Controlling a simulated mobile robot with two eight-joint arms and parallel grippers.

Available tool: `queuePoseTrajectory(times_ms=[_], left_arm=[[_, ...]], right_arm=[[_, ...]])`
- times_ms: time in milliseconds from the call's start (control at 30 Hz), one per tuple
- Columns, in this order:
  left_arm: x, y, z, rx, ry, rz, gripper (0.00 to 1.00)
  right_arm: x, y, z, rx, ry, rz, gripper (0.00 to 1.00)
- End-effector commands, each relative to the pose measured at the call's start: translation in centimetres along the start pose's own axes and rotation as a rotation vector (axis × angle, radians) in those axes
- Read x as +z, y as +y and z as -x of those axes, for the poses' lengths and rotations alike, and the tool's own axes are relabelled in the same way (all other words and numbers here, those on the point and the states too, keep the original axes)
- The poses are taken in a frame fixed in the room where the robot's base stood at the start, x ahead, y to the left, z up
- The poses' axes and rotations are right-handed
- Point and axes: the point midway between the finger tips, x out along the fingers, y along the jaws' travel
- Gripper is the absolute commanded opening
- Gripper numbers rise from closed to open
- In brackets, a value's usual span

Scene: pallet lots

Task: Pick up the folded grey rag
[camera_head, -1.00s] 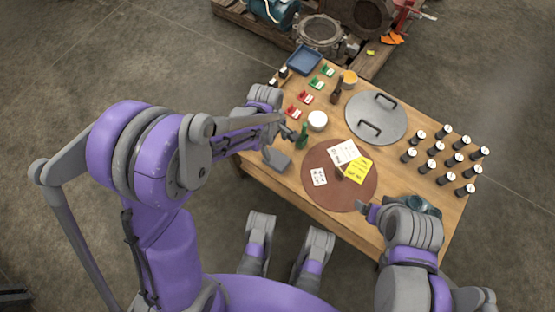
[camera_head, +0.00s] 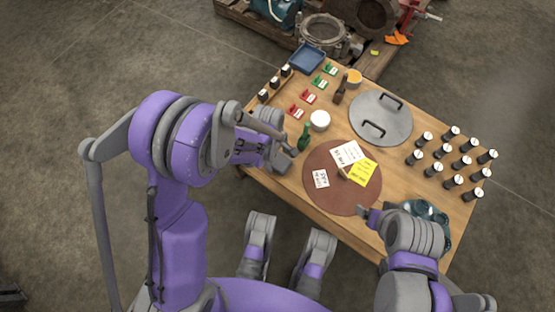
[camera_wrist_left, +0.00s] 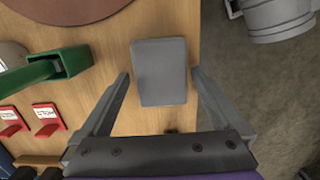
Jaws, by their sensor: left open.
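The folded grey rag (camera_wrist_left: 160,72) is a flat grey rectangle lying on the wooden table near its edge in the left wrist view. My left gripper (camera_wrist_left: 161,76) is open, with one finger on each side of the rag and a gap of bare wood on the left. Whether the fingertips are down at the rag's height I cannot tell. In the head view my left gripper (camera_head: 284,157) is over the table's left edge and mostly hides the rag. My right gripper (camera_head: 367,214) is by the table's front edge; its opening is unclear.
A green object (camera_wrist_left: 50,70) stands close left of the left finger; the head view shows it too (camera_head: 305,136). A white round container (camera_head: 320,120), red clips (camera_head: 296,111) and a brown round mat (camera_head: 325,195) are nearby. Several dark jars (camera_head: 453,181) stand at right.

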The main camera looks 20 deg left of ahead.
Motion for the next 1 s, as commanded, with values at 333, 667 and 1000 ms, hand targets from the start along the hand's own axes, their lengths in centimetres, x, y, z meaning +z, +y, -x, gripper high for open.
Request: queuePoseTrajectory(times_ms=[333, 667, 1000], left_arm=[[0.0, 0.0, 0.1, 0.000, 0.000, 0.000, 0.41], [0.0, 0.0, 0.2, 0.000, 0.000, 0.000, 0.26], [0.8, -0.1, 6.2, 0.000, 0.000, 0.000, 0.26]], right_arm=[[0.0, 0.0, 0.0, 0.000, 0.000, 0.000, 0.84], [0.0, 0.0, 0.1, 0.000, 0.000, 0.000, 0.84], [-0.5, 0.0, 2.2, 0.000, 0.004, 0.000, 0.84]])
